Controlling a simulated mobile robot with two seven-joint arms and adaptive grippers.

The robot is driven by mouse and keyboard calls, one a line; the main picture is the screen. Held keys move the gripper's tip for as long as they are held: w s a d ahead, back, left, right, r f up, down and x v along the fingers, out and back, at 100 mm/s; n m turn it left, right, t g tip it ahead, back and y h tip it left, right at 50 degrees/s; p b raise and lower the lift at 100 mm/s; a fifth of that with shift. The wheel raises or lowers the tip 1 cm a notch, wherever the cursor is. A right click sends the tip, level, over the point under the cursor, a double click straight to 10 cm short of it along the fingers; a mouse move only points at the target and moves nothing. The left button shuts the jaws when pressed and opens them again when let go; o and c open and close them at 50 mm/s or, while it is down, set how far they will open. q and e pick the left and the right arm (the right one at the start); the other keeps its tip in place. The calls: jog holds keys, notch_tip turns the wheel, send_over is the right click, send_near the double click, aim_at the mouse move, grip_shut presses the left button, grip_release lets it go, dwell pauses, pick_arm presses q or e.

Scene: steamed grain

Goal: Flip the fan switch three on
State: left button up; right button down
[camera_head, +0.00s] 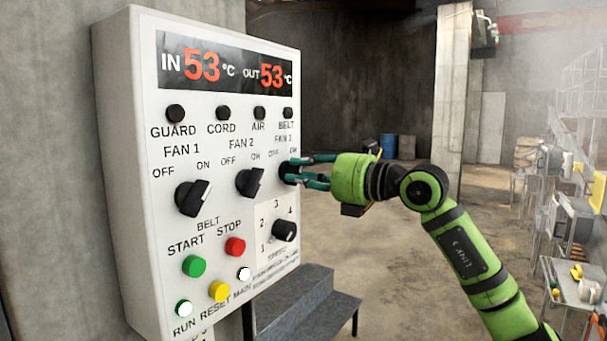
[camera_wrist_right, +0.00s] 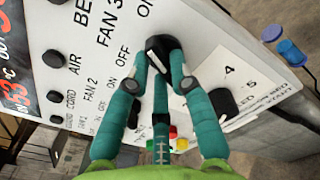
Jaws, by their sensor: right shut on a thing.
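The white control panel (camera_head: 140,150) stands at the left in the head view, with IN and OUT readouts both at 53 °C. The fan 3 switch (camera_wrist_right: 160,47) is a black rotary knob at the panel's right edge. My right gripper (camera_head: 290,174) is shut on this knob; in the wrist view its teal fingers (camera_wrist_right: 165,80) close around it. My left gripper is not in view.
Below the fan knobs are a numbered speed knob (camera_head: 285,230), a green start button (camera_head: 194,266) and a red stop button (camera_head: 235,246). Grey steps (camera_head: 300,305) stand below the panel. A cluttered table (camera_head: 575,285) is far right. The floor between is open.

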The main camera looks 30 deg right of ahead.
jog(key=shift+m, duration=1.1)
jog(key=c, duration=1.1)
grip_release()
jog(key=v, duration=1.2)
jog(key=shift+f, duration=0.1)
jog(key=shift+w+d, duration=0.1)
